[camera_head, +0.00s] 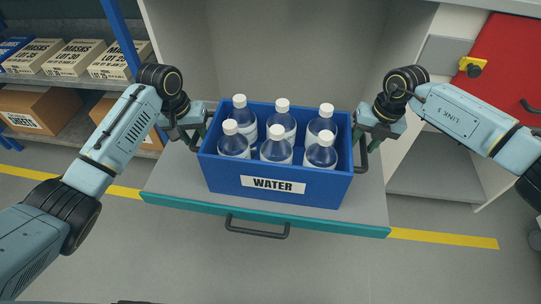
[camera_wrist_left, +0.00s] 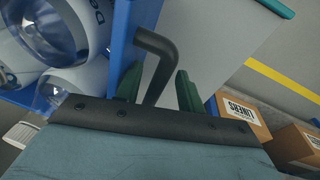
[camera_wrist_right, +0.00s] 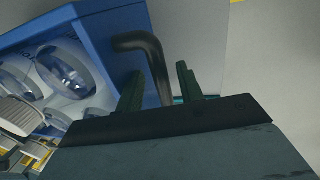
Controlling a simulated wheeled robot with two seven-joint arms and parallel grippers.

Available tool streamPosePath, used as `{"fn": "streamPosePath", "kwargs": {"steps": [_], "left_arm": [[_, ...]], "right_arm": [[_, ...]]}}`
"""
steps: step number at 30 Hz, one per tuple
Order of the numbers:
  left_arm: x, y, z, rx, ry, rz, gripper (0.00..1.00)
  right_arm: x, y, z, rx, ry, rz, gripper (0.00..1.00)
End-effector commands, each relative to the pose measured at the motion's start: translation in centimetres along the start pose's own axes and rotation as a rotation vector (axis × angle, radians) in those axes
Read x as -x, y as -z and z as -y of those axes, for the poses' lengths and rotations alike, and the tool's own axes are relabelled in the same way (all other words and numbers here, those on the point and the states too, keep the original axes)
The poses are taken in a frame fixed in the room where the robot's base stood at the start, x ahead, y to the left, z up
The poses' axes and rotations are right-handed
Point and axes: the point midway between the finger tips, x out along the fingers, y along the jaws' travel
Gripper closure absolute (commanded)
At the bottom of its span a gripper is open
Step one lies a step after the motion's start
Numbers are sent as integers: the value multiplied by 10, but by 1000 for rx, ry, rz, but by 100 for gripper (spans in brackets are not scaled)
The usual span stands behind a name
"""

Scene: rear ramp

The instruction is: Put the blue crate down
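The blue crate (camera_head: 225,178) with a WATER label is in the middle of the head view, upright and level. It holds several clear bottles (camera_head: 277,147) with white caps. It appears to stand on a grey pull-out tray (camera_head: 170,190) with a teal front edge. My left gripper (camera_head: 193,137) is at its left side. In the left wrist view the fingers (camera_wrist_left: 157,92) stand apart on either side of the dark handle (camera_wrist_left: 158,47). My right gripper (camera_head: 361,137) is at its right side. In the right wrist view its fingers (camera_wrist_right: 160,88) also straddle a dark handle (camera_wrist_right: 145,44), with gaps showing.
The tray has a dark front pull (camera_head: 257,230). Shelves at the left hold labelled boxes (camera_head: 65,56) and brown cartons (camera_head: 40,108). A red panel (camera_head: 510,65) is at the right. A yellow floor line (camera_head: 440,238) crosses clear grey floor in front.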

Motion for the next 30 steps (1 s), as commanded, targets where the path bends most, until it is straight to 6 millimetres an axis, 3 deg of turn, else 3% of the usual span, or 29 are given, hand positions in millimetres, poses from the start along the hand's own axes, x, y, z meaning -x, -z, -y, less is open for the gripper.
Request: {"fn": "streamPosePath", "kwargs": {"steps": [11,30], "left_arm": [[16,1,-5,-5,-4,2,60],[97,9,-16,-4,-3,2,60]], "right_arm": [[17,0,-4,2,-3,1,62],[98,0,-19,1,-2,0,62]]}}
